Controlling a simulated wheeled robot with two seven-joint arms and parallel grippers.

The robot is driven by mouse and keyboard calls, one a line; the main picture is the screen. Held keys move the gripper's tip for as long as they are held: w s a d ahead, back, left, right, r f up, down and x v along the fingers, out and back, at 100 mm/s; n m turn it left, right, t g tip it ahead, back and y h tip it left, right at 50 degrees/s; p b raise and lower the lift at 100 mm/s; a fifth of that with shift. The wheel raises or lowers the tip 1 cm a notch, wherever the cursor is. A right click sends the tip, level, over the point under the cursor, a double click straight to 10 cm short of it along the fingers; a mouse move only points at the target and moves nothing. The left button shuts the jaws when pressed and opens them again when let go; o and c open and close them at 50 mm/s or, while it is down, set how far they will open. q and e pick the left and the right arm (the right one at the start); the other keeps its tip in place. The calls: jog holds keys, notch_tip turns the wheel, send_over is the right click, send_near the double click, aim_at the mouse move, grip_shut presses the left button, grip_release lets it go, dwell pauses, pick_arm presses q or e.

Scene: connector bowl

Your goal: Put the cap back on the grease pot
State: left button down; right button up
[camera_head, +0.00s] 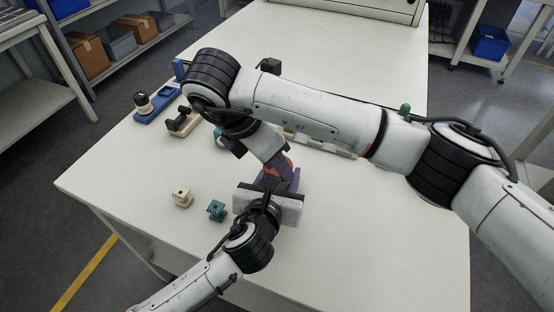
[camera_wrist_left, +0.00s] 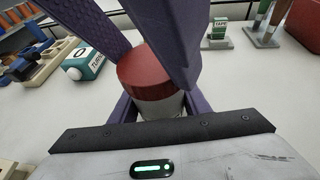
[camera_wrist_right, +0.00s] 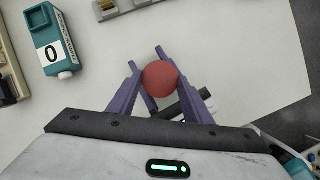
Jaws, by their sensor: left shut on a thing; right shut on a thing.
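The red cap (camera_wrist_left: 145,72) sits upright at the top of the whitish grease pot (camera_wrist_left: 165,107); whether it is fully seated or only resting there I cannot tell. My left gripper (camera_head: 281,180) is shut around the pot's body, low over the table. My right gripper (camera_head: 277,160) reaches in from above, with its purple fingers on both sides of the cap. In the right wrist view the cap (camera_wrist_right: 160,75) shows round between the right fingertips and hides the pot below. In the head view the grippers mostly cover cap and pot.
A small beige part (camera_head: 182,198) and a teal part (camera_head: 216,209) stand left of my grippers on the white table. Blue and beige fixtures (camera_head: 155,104) stand at the table's left edge. The table's front right is clear.

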jog(key=m, duration=0.1)
jog(key=m+g, duration=0.1)
jog(key=m, duration=0.3)
jog(key=shift+w+a+g+h, duration=0.15)
jog(key=shift+w+g+h, duration=0.1)
jog(key=shift+g+h, duration=0.15)
jog(key=m+g, duration=0.2)
jog(key=m, duration=0.3)
jog(key=shift+w, duration=0.15)
jog(key=o, duration=1)
jog(key=shift+r, duration=2.25)
